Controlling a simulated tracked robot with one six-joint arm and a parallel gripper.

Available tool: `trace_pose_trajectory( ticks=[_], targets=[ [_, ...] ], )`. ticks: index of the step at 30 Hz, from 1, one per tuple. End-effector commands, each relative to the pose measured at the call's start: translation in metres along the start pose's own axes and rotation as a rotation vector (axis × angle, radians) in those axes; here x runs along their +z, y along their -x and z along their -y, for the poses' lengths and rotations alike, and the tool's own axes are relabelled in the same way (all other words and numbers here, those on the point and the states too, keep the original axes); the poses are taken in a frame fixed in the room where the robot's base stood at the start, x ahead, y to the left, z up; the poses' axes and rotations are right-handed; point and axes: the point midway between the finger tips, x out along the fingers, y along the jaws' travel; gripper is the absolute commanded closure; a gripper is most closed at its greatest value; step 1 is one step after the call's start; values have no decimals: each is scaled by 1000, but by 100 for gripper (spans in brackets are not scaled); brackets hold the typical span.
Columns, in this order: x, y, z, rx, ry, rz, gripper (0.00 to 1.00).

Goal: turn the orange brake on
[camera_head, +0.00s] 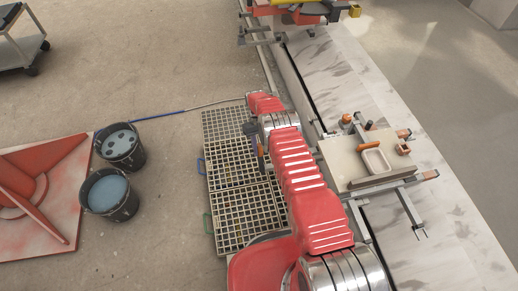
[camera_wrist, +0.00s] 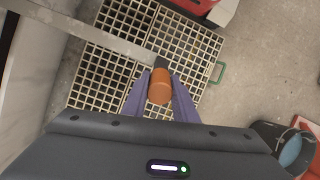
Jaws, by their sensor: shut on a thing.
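The orange brake (camera_wrist: 160,87) is a short orange cylinder with a dark piece behind it, at the end of a flat metal bar (camera_wrist: 95,32) in the wrist view. My gripper (camera_wrist: 160,79) has its two purple-blue fingers on either side of the cylinder, shut on it. In the head view my gripper (camera_head: 257,145) is left of my red arm, above the floor grates, with a bit of orange (camera_head: 262,152) beside it. My arm hides most of that spot and the bar there. Whether the brake is on or off cannot be told.
Pale floor grates (camera_head: 233,160) lie below. Two dark buckets (camera_head: 121,160) stand left, near a red-stained board (camera_head: 65,155). A cart with a pale board (camera_head: 345,165) stands right on the rail. Another red station (camera_head: 290,8) is at the top.

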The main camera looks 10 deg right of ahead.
Motion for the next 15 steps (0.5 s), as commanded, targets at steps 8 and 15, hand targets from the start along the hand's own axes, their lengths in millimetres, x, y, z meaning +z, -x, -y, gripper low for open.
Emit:
trace_pose_trajectory(
  ticks=[8,15],
  targets=[
    [2,-1,-1,-2,-1,17,100],
    [3,-1,-2,-4,-2,18,70]
  ],
)
